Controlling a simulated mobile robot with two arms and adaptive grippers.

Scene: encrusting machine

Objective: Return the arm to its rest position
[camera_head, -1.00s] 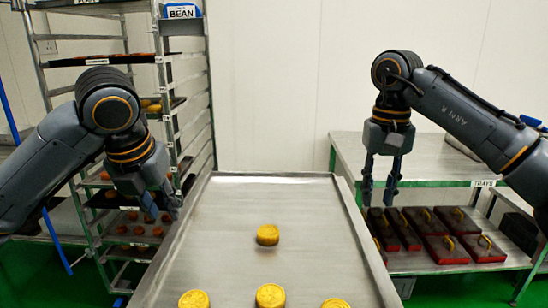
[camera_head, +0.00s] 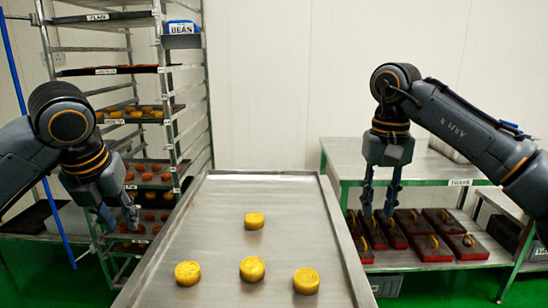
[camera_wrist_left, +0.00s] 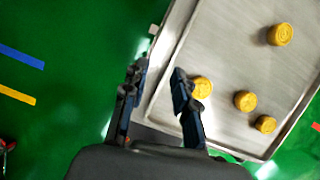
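My left gripper (camera_head: 122,217) is at the left in the head view, beside the left edge of the metal tray (camera_head: 205,215). In the left wrist view its two fingers (camera_wrist_left: 157,95) stand apart with nothing between them, over the green floor and the tray's edge. My right gripper (camera_head: 379,202) hangs down to the right of the tray, in front of the table with red moulds. Its two fingers look apart, with nothing held between them. Several yellow round cakes (camera_head: 252,269) lie on the tray.
A rack (camera_head: 160,60) with trays of cakes and a BEAN label (camera_head: 181,28) stands at the back left. A metal table (camera_head: 400,160) with red moulds (camera_head: 435,248) on its lower shelf stands at the right. The green floor (camera_wrist_left: 60,120) is open left of the tray.

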